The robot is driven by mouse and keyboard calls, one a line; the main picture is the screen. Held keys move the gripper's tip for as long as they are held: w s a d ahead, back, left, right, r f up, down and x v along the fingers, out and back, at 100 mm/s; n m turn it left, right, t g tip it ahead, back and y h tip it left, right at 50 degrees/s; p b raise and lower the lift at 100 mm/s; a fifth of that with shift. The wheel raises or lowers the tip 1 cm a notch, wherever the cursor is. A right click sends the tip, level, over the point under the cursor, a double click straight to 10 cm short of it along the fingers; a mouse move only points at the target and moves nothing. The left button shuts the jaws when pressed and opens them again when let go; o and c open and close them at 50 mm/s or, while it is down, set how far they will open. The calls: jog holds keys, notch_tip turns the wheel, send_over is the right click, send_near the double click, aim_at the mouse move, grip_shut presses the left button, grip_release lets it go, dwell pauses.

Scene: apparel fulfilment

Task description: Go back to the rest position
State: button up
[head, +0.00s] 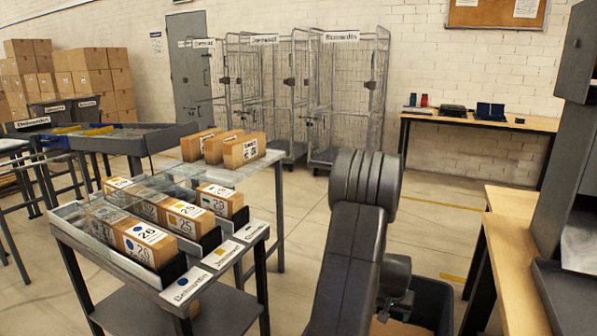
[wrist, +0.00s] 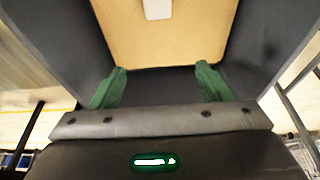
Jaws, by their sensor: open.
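My gripper (wrist: 160,78) shows in the wrist view with its two green fingers wide apart and nothing between them. It faces into a dark-walled bin (wrist: 262,35) with a tan cardboard box (wrist: 165,42) inside; a pale label is on the box. In the head view my dark grey arm rises in the lower middle and bends down towards the dark bin (head: 432,298) on the floor. My fingers are hidden there behind the arm. I cannot tell how deep they are in the bin.
A sloped rack (head: 75,235) with several labelled boxes stands left of my arm. A wooden bench (head: 515,265) is close on the right. Wire cage trolleys (head: 345,95) stand by the back wall. Open floor (head: 440,215) lies beyond my arm.

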jog(key=shift+f, duration=0.1)
jog(key=s+a+v, duration=0.1)
jog(key=v, duration=0.8)
jog(key=d+b+x, duration=0.1)
jog(key=b+x, duration=0.2)
jog(key=x, duration=1.1)
jog(key=a+r+n+p, duration=0.1)
jog(key=a+r+p, duration=0.8)
jog(key=r+p, duration=0.2)
jog(key=a+r+n+y+p, duration=0.1)
jog(key=a+r+n+p, duration=0.1)
jog(key=a+r+p, duration=0.7)
jog(key=a+r+n+p, duration=0.2)
jog(key=a+r+p, duration=0.6)
jog(key=r+p, duration=0.4)
jog(key=shift+w+a+p+v, duration=0.25)
jog(key=shift+a+p+v, duration=0.15)
jog(key=shift+v, duration=1.7)
